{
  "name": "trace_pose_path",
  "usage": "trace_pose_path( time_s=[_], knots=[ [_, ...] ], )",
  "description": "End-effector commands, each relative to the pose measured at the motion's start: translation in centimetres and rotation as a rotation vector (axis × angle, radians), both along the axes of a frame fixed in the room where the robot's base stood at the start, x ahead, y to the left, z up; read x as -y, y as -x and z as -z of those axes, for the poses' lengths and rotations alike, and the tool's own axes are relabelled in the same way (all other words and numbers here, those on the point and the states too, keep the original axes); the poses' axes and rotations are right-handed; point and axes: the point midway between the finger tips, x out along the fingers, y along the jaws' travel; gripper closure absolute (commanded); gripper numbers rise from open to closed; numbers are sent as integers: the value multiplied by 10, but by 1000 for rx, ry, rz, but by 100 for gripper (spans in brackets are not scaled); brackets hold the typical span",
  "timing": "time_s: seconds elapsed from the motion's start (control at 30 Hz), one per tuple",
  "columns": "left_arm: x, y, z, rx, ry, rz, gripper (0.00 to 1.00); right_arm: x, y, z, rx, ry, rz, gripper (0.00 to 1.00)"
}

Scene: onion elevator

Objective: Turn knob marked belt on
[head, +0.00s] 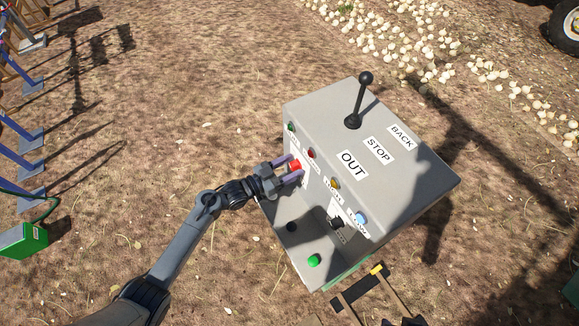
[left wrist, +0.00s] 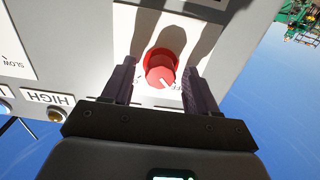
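A red knob (head: 295,165) sits on the sloped front face of the grey control box (head: 318,112). My left gripper (head: 292,172) is at this knob, its two fingers one on each side of it. In the left wrist view the round red knob (left wrist: 161,68) has a white pointer line and lies between the open fingers (left wrist: 160,88), with a gap on both sides. A white label behind the knob is partly covered, and I cannot read the word belt on it. My right gripper is not in view.
The box also has a black lever (head: 360,100) beside OUT, STOP and BACK labels, a black knob (head: 337,222), a green button (head: 314,260) and several small coloured lights. Onions (head: 400,35) lie on the ground behind.

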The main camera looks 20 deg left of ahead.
Motion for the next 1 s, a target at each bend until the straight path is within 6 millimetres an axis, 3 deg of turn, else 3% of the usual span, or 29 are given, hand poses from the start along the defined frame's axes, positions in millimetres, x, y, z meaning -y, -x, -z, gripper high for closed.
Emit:
trace_pose_path(
  time_s=[0.03,0.37,0.67,1.0],
  knots=[
    [0,0,0,0,0,0,48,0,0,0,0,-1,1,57],
    [0,0,0,0,0,0,98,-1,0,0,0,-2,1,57],
    [0,1,1,23,-29,0,98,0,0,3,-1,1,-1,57],
    [0,1,2,154,-197,2,98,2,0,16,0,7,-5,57]
  ],
)
